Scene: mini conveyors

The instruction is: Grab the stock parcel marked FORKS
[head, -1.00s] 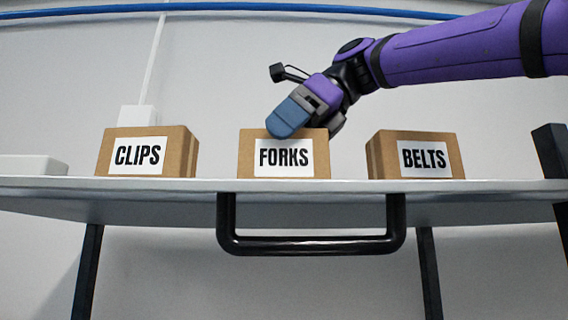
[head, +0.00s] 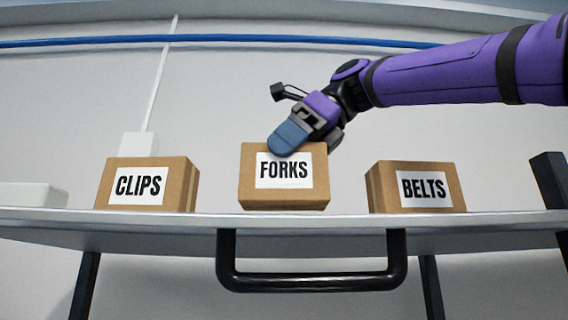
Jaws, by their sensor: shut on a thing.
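The FORKS parcel (head: 285,194) is a brown cardboard box with a white label, in the middle of the head view. My gripper (head: 290,140) is shut on it from above; a blue finger pad overlaps the top of its front face. The far finger is hidden. The parcel's lower edge shows slightly above the shelf surface, and its underside is partly visible. The CLIPS parcel (head: 178,187) stands to the left and the BELTS parcel (head: 418,204) to the right, both on the shelf.
The grey shelf (head: 150,222) has a black handle (head: 312,284) along its front. A dark post (head: 548,180) stands at the right end. A white box (head: 34,195) is at the far left. Gaps separate the held parcel from both neighbours.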

